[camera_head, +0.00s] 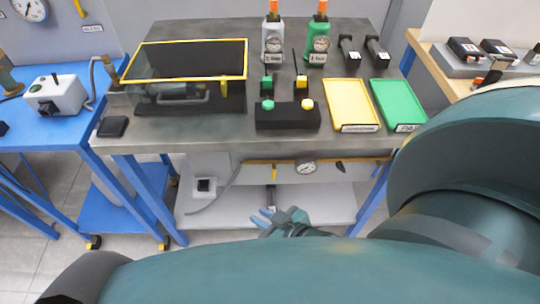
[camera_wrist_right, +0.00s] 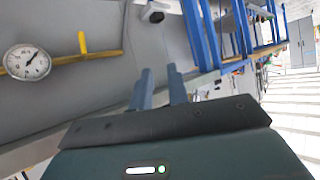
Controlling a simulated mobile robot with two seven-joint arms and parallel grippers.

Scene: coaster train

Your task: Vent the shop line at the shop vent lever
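A yellow lever (camera_head: 274,171) stands on a brass pipe under the grey bench, left of a round dial gauge (camera_head: 305,167). In the right wrist view the yellow lever (camera_wrist_right: 82,43) points across the pipe, with the gauge (camera_wrist_right: 27,62) beside it. A second yellow lever (camera_head: 80,9) hangs on the back wall near a small label; I cannot read which is the shop vent lever. My right gripper (camera_head: 264,215) is low in front of the bench, fingers apart and empty, away from the lever; its fingers show in the wrist view (camera_wrist_right: 160,82). My left gripper is out of view.
The grey bench top (camera_head: 200,132) carries a yellow-framed clear box, two bottles, a black button block and yellow and green trays. A lower shelf (camera_head: 320,205) holds a small white box with a hose (camera_head: 218,195). My arm covers the lower right.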

